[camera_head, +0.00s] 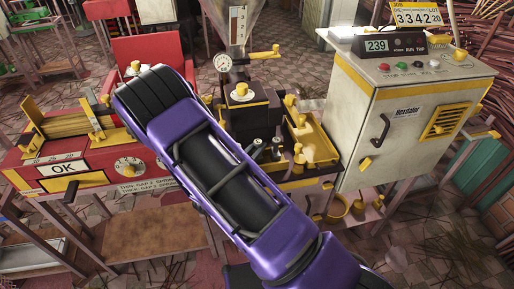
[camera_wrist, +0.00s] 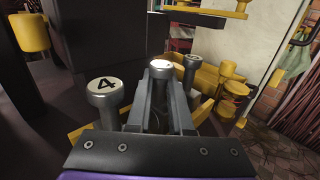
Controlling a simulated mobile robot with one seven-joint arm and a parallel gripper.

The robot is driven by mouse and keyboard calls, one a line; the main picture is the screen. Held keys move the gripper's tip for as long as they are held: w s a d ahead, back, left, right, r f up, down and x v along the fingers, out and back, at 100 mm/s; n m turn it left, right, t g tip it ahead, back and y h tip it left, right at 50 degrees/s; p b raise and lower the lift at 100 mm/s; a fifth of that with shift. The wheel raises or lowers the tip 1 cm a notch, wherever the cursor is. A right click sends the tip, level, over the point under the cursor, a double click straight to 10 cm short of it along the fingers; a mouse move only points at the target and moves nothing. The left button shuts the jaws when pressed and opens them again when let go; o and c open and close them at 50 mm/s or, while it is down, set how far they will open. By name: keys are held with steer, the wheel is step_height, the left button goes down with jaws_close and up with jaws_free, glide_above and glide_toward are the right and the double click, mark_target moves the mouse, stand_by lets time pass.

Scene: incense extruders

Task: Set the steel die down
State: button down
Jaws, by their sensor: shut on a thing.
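In the wrist view, my gripper (camera_wrist: 160,92) is shut on the steel die (camera_wrist: 160,67), a grey post with a pale round cap. It stands roughly upright between the two fingers, and its lower part is hidden by them. I cannot tell whether its foot touches anything. A similar grey die marked 4 (camera_wrist: 105,85) stands close to the left. Another with a dark mark (camera_wrist: 192,61) stands behind on the right. In the head view, small grey parts (camera_head: 277,144) show beside my purple arm, but I cannot tell which die they are.
A yellow tray (camera_head: 316,142) with knobs lies right of the dark press block (camera_head: 250,114). A grey control cabinet (camera_head: 398,125) stands further right. Yellow pots (camera_wrist: 236,92) sit at right in the wrist view.

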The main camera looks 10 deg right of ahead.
steer(key=c, duration=1.1)
jaws_free()
steer(key=v, duration=1.2)
steer(key=shift+p, duration=0.45)
steer(key=shift+r, duration=0.1)
